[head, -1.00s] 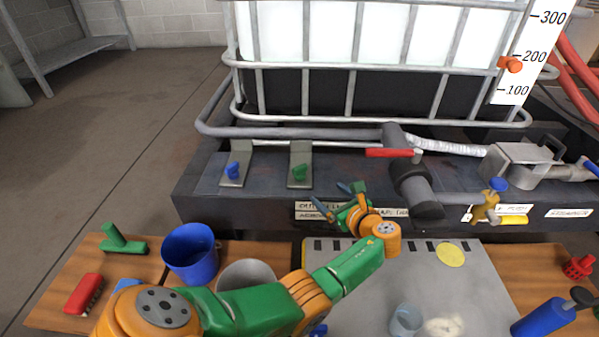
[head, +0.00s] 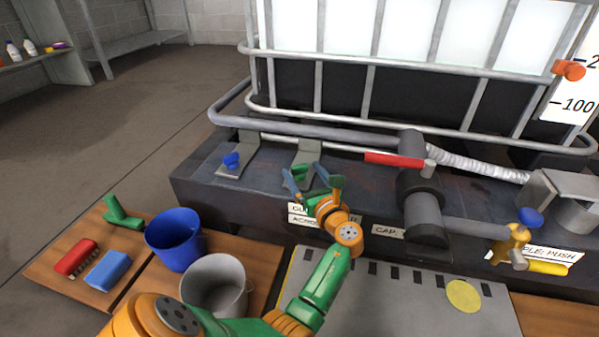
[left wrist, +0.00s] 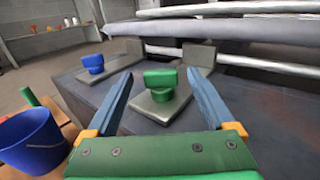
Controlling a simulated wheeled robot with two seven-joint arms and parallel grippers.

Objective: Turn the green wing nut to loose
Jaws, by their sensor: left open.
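The green wing nut (left wrist: 160,84) sits upright on a grey metal bracket (left wrist: 150,108) in the left wrist view, between and beyond my open fingers. In the head view the wing nut (head: 301,172) is partly hidden behind my left gripper (head: 311,183). My left gripper also shows in the left wrist view (left wrist: 165,95), with its two blue fingers spread wide and nothing between the tips. It does not visibly touch the nut. My right gripper is in no view.
A blue wing nut (head: 232,160) stands on another bracket to the left. A red-handled valve (head: 395,160) and dark pipe stand to the right. Metal cage rails (head: 300,115) run behind. A blue bucket (head: 173,245) and a grey bucket (head: 214,290) stand on the table in front.

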